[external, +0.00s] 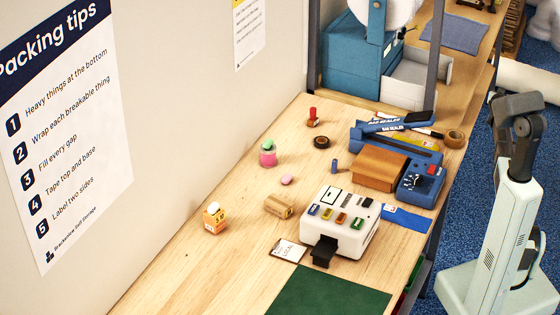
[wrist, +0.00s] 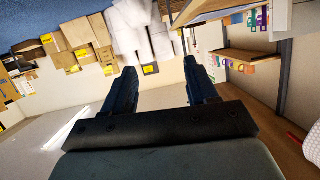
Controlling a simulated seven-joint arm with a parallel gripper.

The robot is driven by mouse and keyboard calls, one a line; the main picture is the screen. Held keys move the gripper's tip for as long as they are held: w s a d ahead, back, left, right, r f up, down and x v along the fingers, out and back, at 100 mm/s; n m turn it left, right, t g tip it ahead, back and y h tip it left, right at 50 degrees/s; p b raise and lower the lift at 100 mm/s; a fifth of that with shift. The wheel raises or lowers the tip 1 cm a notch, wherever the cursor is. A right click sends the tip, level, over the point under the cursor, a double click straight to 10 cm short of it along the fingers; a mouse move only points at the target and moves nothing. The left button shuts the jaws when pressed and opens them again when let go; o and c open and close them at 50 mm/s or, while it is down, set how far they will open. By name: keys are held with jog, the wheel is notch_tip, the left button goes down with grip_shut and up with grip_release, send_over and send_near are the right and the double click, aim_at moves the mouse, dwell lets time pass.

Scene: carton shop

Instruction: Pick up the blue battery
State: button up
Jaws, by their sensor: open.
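The blue battery (external: 334,166) is a small blue cylinder standing on the wooden table in the external view, left of a brown wooden box. It is not seen in the wrist view. My gripper (wrist: 159,66) shows in the wrist view with its two dark fingers wide apart and nothing between them. In the external view my arm stands at the right, off the table and well away from the battery. The fingers cannot be made out there.
Around the battery are a pink soap-like piece (external: 287,180), a black ring (external: 321,142) and a brown box (external: 380,168). A white device with coloured buttons (external: 346,240) stands in front. A blue bag sealer (external: 420,180) lies to the right. Bare wood lies left of the battery.

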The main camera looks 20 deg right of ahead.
jog(key=w+a+r, duration=0.1)
jog(key=a+r, duration=0.2)
jog(key=r, duration=0.5)
jog(key=w+a+r, duration=0.1)
jog(key=a+r, duration=0.1)
jog(key=r, duration=0.7)
jog(key=s+a+r, duration=0.2)
jog(key=a+r, duration=0.3)
jog(key=r, duration=0.6)
jog(key=s+a+r, duration=0.3)
jog(key=a+r, duration=0.3)
jog(key=r, duration=0.5)
jog(key=n+g+y, duration=1)
jog(key=n+y, duration=0.1)
jog(key=n, duration=0.9)
send_over(335, 161)
jog(key=s+d, duration=0.1)
jog(key=d, duration=0.1)
notch_tip(335, 161, down, 31)
jog(key=shift+w+a+f, duration=0.2)
jog(key=shift+a+f, duration=0.15)
jog(key=shift+f, duration=1.8)
jog(key=shift+w+a+f, duration=0.15)
jog(key=shift+a+f, duration=0.25)
jog(key=shift+f, duration=1.8)
jog(key=shift+w+a+f, duration=0.2)
jog(key=shift+a+f, duration=0.15)
jog(key=shift+f, duration=1.8)
